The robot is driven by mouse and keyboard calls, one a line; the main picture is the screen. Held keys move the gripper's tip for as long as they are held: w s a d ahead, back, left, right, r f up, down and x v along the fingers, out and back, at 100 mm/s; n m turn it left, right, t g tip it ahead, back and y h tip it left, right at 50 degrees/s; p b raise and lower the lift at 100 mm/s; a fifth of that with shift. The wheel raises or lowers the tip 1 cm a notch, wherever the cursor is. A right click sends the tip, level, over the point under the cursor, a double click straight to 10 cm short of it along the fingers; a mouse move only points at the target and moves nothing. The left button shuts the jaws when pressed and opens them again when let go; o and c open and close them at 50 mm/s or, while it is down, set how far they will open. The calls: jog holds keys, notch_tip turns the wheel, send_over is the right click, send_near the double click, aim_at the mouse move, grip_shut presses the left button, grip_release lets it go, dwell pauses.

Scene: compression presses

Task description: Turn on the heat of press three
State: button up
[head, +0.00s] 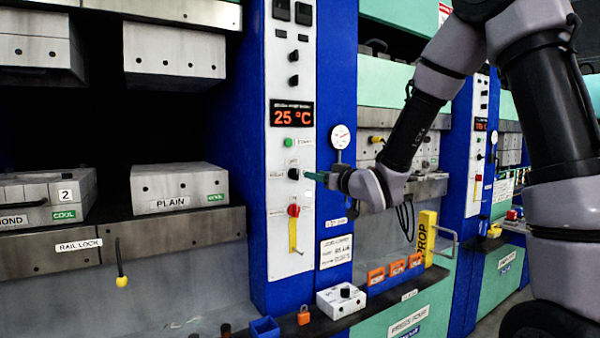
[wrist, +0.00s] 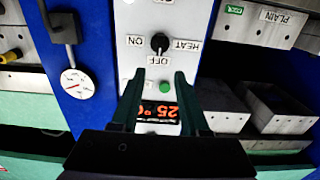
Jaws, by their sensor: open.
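The heat knob (head: 294,174) is a small black knob on the white control panel (head: 280,220) of a blue column. In the wrist view, which is upside down, the knob (wrist: 159,43) sits among labels HEAT, ON and OFF; its pointer seems to face OFF. The display (head: 291,114) reads 25 °C; it also shows between my fingers in the wrist view (wrist: 159,111). My gripper (head: 312,176) is open and empty, its fingertips just short of the knob, one on each side in the wrist view (wrist: 158,75). I cannot read this column's press number.
A green button (head: 289,143) sits above the knob and a red button with a yellow lever (head: 293,228) below. A dial gauge (head: 340,137) is mounted close by my gripper. A yellow post (head: 427,238) and orange padlocks (head: 397,267) stand lower right. A PRESS FOUR label (head: 409,321) is at bottom right.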

aim_at(298, 170)
jog(key=x, duration=0.9)
jog(key=shift+w+a, duration=0.2)
jog(key=shift+w, duration=0.15)
grip_shut()
